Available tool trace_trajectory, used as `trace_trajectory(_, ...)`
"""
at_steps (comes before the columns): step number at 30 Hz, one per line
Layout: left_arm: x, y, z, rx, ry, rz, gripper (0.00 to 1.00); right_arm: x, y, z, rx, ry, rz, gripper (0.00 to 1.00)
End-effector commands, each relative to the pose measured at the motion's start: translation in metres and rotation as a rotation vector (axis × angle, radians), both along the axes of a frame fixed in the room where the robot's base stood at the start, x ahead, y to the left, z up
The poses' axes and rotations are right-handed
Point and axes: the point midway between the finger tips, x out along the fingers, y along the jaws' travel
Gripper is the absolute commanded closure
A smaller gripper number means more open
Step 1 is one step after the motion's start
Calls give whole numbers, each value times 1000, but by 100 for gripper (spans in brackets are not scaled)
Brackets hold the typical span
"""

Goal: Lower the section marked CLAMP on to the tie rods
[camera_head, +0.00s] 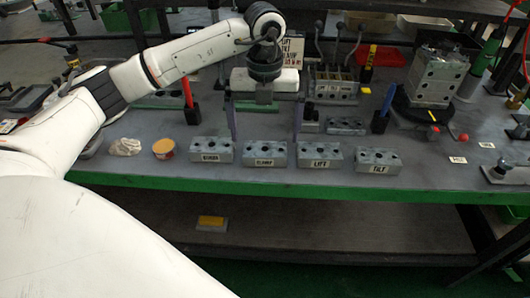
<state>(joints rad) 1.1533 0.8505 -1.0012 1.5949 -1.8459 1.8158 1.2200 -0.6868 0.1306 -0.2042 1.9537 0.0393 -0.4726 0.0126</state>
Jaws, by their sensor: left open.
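The section marked CLAMP (281,154) is a grey block with holes in its top. It sits on the bench in a row with the blocks marked LIFT (335,156) and TILT (378,161), and another labelled block (212,150) to its left. My left gripper (265,134) points down above and just behind the row, near CLAMP. Its two fingers are wide apart with nothing between them. A tall grey block (434,78) stands on a round black base (419,116) at the right. I cannot make out the tie rods clearly. My right gripper is out of view.
A lever block (336,88) and a holed plate (346,126) stand behind the row. A round orange-topped tub (163,149) and a pale cloth-like lump (125,147) lie left. The green bench edge (300,189) runs in front.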

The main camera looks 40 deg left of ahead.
Motion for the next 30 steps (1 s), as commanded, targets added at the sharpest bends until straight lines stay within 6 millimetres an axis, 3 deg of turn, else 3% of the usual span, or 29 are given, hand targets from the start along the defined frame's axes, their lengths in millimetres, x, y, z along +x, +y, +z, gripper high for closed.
trace_trajectory(9,-3,-1,-44,-1,2,0,0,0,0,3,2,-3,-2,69)
trace_trajectory(17,-2,-2,-48,-2,0,-1,0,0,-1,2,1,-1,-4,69)
trace_trajectory(27,-2,-2,-47,-2,0,-1,54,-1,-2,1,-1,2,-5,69)
trace_trajectory(30,-2,-2,-46,-3,-3,-1,54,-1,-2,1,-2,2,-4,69)
